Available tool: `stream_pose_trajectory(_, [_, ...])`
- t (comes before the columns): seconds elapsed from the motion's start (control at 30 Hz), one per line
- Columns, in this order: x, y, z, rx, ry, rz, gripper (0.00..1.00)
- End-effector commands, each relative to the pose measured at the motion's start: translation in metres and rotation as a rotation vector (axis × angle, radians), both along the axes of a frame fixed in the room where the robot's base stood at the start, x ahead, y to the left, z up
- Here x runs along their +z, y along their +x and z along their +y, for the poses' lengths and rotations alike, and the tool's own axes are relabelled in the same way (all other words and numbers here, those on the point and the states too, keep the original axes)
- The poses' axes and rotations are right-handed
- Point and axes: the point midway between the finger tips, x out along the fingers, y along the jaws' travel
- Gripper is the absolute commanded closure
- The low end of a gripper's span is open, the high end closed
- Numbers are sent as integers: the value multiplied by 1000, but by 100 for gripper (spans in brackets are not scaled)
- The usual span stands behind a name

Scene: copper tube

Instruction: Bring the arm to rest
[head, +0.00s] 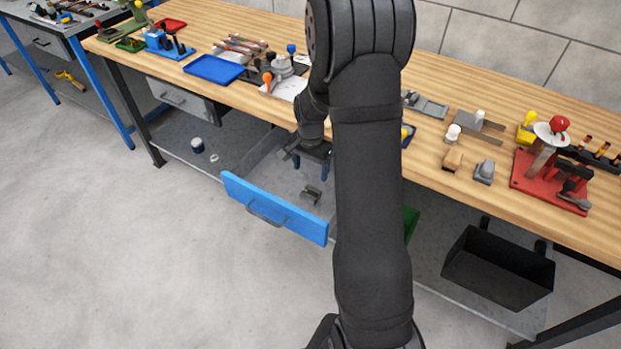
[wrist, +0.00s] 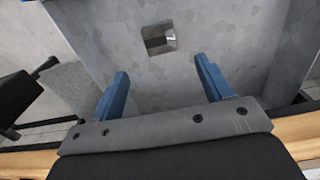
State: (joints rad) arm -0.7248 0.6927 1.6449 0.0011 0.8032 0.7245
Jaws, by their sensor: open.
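My gripper (head: 311,164) is over the open drawer, just in front of the workbench edge. In the wrist view its two blue fingers (wrist: 163,90) stand wide apart with nothing between them. A small dark grey metal part (head: 311,194) lies on the drawer floor. It also shows in the wrist view (wrist: 159,39), ahead of the fingertips and apart from them. My dark arm crosses the middle of the head view and hides part of the bench and the drawer's right side. No copper tube can be made out for certain.
The blue-fronted drawer (head: 272,208) is pulled out below the wooden bench top (head: 436,150). A red fixture (head: 550,180) and small blocks stand on the right. A blue tray (head: 213,69) lies on the left. A black bin (head: 497,268) hangs below right.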

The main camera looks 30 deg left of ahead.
Motion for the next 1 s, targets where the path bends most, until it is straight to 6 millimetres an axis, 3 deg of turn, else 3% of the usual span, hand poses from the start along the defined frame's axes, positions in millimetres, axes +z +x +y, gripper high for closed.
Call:
stream_pose_trajectory(0.2, [18,0,0,0,1,-1,28])
stream_pose_trajectory(0.6, [17,0,0,0,0,1,28])
stream_pose_trajectory(0.77, [3,0,0,0,-2,2,28])
stream_pose_trajectory(1.0, [-41,-1,-1,0,-4,4,28])
